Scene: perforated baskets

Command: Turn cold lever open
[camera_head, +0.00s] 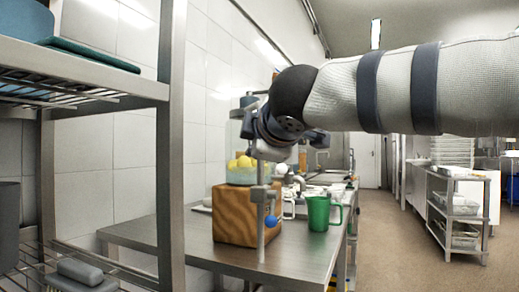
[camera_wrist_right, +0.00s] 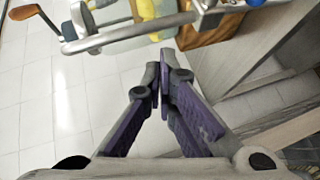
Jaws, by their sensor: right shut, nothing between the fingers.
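A slim metal post (camera_head: 261,240) stands on the counter, with a blue knob (camera_head: 270,221) on its side. In the right wrist view a metal bar (camera_wrist_right: 135,34) runs across the top. A blue round part (camera_wrist_right: 255,2) shows at its right end, and a brown-tipped lever (camera_wrist_right: 28,12) is at its left. I cannot tell for sure which part is the cold lever. My right gripper (camera_wrist_right: 163,80) is shut and empty, its fingertips below the bar and apart from it in the picture. In the head view its fingers are hard to make out. My left gripper is not in view.
A green mug (camera_head: 319,213) stands to the right on the metal counter (camera_head: 290,262). A metal shelf (camera_head: 172,150) is at the near left. The aisle floor (camera_head: 400,240) is clear.

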